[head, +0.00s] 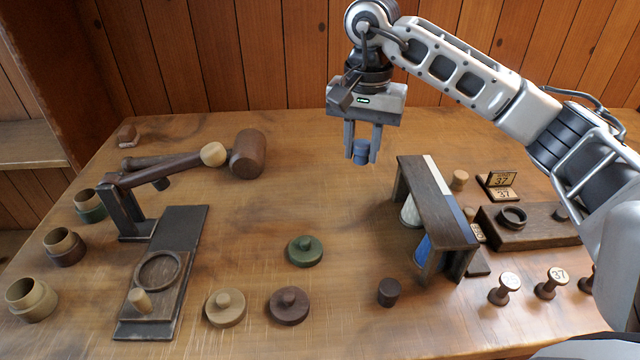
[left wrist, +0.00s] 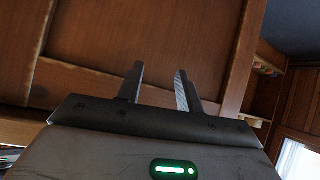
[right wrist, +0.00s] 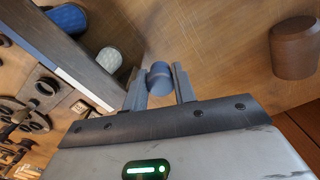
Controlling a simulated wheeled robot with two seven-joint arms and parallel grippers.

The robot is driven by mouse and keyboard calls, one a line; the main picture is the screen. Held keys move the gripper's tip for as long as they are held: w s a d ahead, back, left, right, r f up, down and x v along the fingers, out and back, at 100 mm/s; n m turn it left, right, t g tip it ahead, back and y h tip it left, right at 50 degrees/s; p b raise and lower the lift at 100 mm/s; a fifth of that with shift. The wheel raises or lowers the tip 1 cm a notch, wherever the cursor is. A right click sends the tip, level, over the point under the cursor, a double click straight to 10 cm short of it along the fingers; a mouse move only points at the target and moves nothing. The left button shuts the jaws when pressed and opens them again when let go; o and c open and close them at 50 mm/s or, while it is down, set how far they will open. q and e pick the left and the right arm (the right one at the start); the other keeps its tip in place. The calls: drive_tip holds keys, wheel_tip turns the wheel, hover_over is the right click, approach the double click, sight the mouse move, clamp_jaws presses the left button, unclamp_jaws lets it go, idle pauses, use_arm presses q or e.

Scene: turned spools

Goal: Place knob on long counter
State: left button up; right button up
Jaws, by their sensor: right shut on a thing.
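My right gripper (head: 362,159) is shut on a small blue knob (head: 361,148), held upright between the fingertips above the far middle of the wooden counter (head: 330,200). The blue knob also shows between the fingers in the right wrist view (right wrist: 159,80). My left gripper (left wrist: 160,75) is outside the head view. In the left wrist view its fingers are apart with nothing between them, in front of brown wood.
A dark bridge-like stand (head: 437,205) is right of the held knob. A hinged arm with a mallet head (head: 248,153) is at left. The counter's middle is clear.

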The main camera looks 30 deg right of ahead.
drive_tip(key=p, duration=0.1)
hover_over(313, 207)
wheel_tip(313, 207, down, 7)
drive_tip(key=shift+d, duration=0.1)
drive_tip(key=shift+f+p, duration=0.45)
drive_tip(key=shift+f, duration=1.35)
drive_tip(key=o, duration=0.5)
drive_tip(key=shift+f, duration=0.15)
drive_tip(key=o, duration=0.4)
drive_tip(key=shift+o, duration=0.2)
wheel_tip(313, 207, up, 12)
drive_tip(key=b, duration=0.1)
drive_tip(key=shift+r, duration=0.25)
